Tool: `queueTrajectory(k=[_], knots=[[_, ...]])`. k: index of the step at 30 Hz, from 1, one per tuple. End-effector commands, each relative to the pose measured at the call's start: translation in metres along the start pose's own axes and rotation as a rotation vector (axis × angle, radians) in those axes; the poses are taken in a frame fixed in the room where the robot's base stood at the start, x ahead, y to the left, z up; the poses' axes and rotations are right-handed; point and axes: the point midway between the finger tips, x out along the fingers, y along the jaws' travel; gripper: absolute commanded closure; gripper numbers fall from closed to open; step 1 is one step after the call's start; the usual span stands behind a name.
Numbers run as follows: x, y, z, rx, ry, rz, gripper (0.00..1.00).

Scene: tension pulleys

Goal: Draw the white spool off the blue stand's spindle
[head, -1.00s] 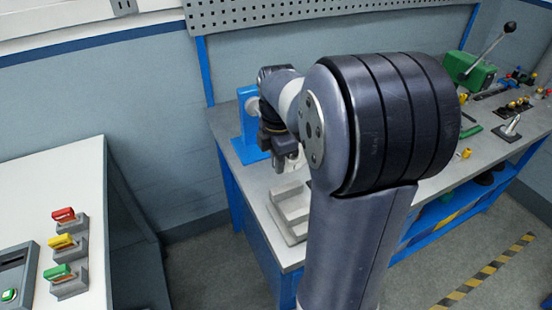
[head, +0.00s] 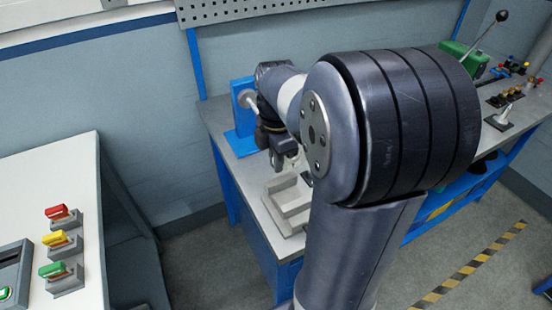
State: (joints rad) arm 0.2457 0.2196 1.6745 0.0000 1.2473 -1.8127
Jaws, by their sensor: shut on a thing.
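The blue stand (head: 239,118) is upright on the far left corner of the grey workbench. A pale round end, seemingly its spindle, shows at its upper front (head: 247,98). My gripper (head: 287,160) points down, to the right of the stand and apart from it. It is shut on the white spool (head: 294,159), of which only a small pale part shows by the fingers. My arm hides most of the spool, so its exact pose in the jaws cannot be told.
A pale grey tray (head: 271,205) lies on the workbench (head: 243,167) just in front of my gripper. Green machinery with a lever (head: 466,58) stands at the bench's right. A separate table with red, yellow and green switches (head: 60,240) is at the left.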

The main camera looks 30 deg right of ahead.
Motion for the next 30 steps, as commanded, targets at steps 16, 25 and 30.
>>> queueTrajectory(k=[16, 25, 30], knots=[[-0.001, -0.001, 0.0, 0.0, -0.001, 0.002, 1.0], [-0.001, -0.014, 0.0, 0.0, -0.001, 0.002, 1.0], [-0.001, -0.022, 0.0, 0.0, -0.001, 0.003, 1.0]])
